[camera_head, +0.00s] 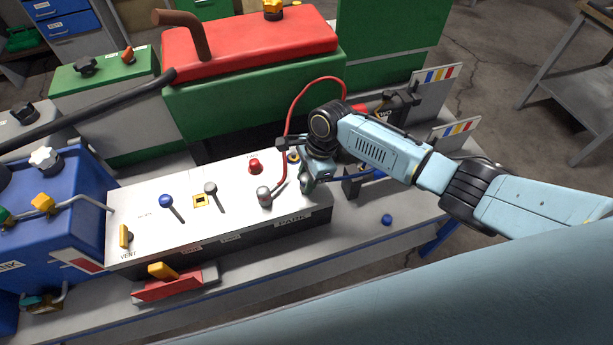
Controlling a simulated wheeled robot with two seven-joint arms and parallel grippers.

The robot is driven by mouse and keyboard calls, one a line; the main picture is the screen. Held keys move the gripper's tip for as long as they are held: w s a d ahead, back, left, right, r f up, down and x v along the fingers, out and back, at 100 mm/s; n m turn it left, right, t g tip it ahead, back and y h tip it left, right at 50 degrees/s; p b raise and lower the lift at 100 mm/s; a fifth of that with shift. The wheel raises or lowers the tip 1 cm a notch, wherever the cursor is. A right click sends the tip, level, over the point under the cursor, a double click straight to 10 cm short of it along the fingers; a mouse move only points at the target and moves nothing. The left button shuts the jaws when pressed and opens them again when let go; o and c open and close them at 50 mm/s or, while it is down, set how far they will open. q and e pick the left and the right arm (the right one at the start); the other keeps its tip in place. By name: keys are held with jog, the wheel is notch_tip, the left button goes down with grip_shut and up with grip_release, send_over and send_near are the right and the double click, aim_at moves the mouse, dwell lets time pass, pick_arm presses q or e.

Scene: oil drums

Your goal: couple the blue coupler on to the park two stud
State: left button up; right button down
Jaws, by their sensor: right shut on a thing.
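My right gripper (306,182) reaches in from the right over the right end of the white panel (140,207). It is shut on what seems to be the blue coupler, which its fingers and wrist hide. A stretch of blue hose (376,175) shows just right of the gripper. The PARK label (290,220) is on the panel's front face. A grey fitting (264,195) stands on the panel left of the gripper, with the red hose (286,125) running down beside it. I cannot make out the park two stud. My left gripper is not in view.
The panel also carries a blue-knobbed lever (167,201), a grey-knobbed lever (211,188) and a red knob (254,167). A blue tank (70,225) stands at left, a red-topped green machine (250,85) behind. A small blue cap (387,220) lies on the grey bench (350,240).

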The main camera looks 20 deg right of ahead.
jog(key=shift+f, duration=0.2)
jog(key=c, duration=0.9)
grip_release()
jog(key=shift+c, duration=0.2)
